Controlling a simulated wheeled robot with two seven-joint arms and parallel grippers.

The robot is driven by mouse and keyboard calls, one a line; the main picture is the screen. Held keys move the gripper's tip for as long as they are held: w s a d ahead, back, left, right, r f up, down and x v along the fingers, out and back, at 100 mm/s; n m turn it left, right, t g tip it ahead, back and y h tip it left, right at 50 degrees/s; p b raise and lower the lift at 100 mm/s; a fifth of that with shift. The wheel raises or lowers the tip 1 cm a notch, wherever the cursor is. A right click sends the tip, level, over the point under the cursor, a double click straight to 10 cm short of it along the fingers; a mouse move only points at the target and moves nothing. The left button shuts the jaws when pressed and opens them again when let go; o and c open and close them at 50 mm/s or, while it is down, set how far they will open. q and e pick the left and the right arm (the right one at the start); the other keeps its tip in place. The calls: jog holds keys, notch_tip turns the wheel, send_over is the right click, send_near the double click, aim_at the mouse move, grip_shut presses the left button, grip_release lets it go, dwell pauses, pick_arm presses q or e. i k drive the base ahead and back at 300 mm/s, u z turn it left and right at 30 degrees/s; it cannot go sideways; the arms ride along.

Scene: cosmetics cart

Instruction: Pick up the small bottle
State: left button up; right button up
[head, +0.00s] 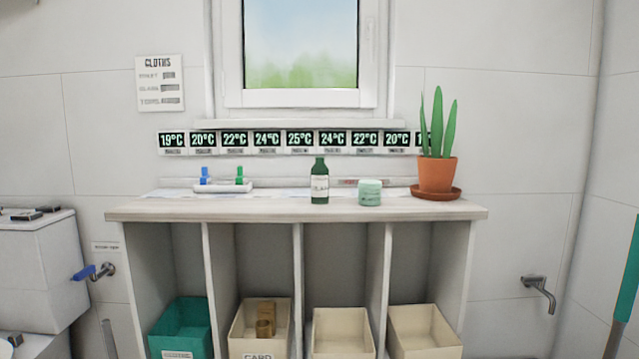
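A small dark green bottle (320,182) with a pale label stands upright on the shelf top (270,209), a little right of its middle. A low, light green jar (369,192) stands to its right, apart from it. Neither of my grippers shows in the head view. Nothing is touching the bottle except the surface under it.
A potted plant (437,174) on a saucer stands at the right end. A white tray (223,188) with a blue and a green item lies left of the bottle. Several bins, including a teal one (181,326), sit below. The front strip of the top is clear.

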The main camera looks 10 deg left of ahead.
aim_at(320, 173)
jog(key=u, duration=1.7)
jog(key=i, duration=1.35)
jog(key=z, duration=2.5)
